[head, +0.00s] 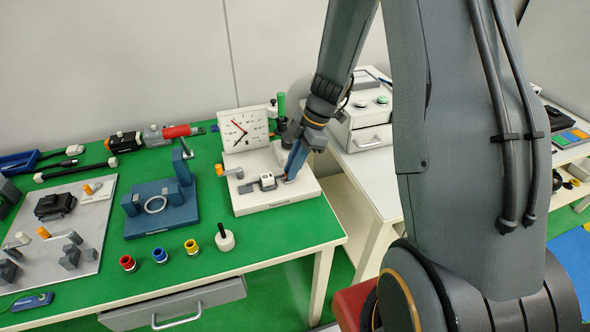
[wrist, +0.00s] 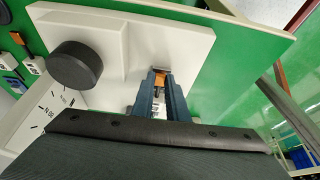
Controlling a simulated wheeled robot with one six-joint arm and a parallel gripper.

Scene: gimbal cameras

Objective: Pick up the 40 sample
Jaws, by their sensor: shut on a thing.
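My gripper (wrist: 158,76) points down over the white base of the dial instrument (head: 245,205). In the head view, its blue fingers (head: 288,178) reach the right part of that base. In the wrist view, the fingers are closed on a small piece with an orange-brown part (wrist: 159,82) and a pale marked part, which I take to be the 40 sample. Its marking is too small to read. The fingers hide most of it, and I cannot tell whether it still touches the base.
A white dial (head: 243,130) stands behind the base. A small white block (head: 267,181) sits left of my fingers. A blue fixture (head: 160,205) and red (head: 127,263), blue (head: 160,256) and yellow (head: 190,246) cylinders stand on the green bench. A white drawer cabinet (head: 362,140) is at the right.

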